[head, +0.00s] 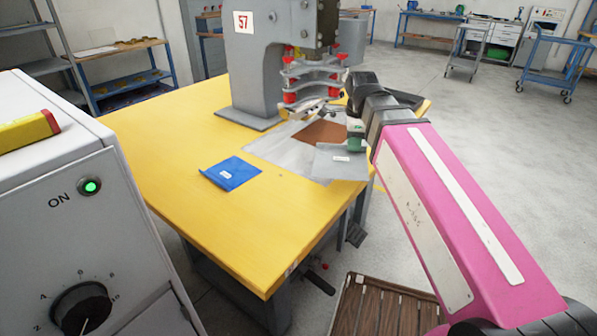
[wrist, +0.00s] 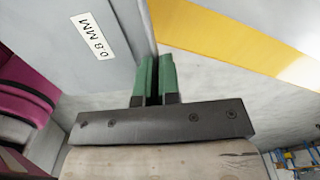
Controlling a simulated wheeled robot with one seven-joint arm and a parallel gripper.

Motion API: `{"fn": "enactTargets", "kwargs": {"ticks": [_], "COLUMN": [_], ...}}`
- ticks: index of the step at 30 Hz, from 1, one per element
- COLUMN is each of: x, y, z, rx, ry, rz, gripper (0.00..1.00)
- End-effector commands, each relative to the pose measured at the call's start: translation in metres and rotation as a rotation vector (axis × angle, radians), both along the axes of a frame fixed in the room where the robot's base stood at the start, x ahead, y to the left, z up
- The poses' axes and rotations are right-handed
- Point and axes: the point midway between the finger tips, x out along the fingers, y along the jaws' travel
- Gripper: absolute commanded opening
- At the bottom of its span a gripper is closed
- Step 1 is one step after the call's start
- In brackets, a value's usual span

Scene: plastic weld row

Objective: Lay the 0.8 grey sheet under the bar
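The grey sheet (head: 338,168), labelled 0.8 MM in the wrist view (wrist: 55,45), is at the right side of the yellow table, near the press. My gripper (head: 356,138) is at its far right corner. In the wrist view the green fingers (wrist: 154,75) are close together, and the sheet's edge runs in between them, so they look shut on it. Whether the sheet is clear of the surface below is hard to tell. The press's horizontal grey bar (head: 312,72), with red fittings, is behind and left of my gripper.
A blue labelled sheet (head: 230,173) lies on the yellow table (head: 190,220), left of the grey sheet. A brown sheet (head: 322,131) lies on a pale grey mat (head: 275,149) before the press column (head: 252,70). A control box (head: 75,200) fills the near left.

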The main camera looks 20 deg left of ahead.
Motion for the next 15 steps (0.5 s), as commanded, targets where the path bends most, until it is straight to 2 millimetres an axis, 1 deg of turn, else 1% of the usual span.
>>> {"fn": "enactTargets", "kwargs": {"ticks": [1, 6, 10, 15], "x": [-0.010, -0.038, -0.057, -0.072], "y": [0.012, 0.045, 0.065, 0.079], "z": [0.002, 0.008, 0.012, 0.015], "rx": [0.000, 0.000, -0.001, -0.001], "ry": [0.000, -0.001, 0.000, 0.001], "rz": [-0.047, -0.235, -0.354, -0.455], "gripper": [0.00, 0.00, 0.00, 0.00]}}
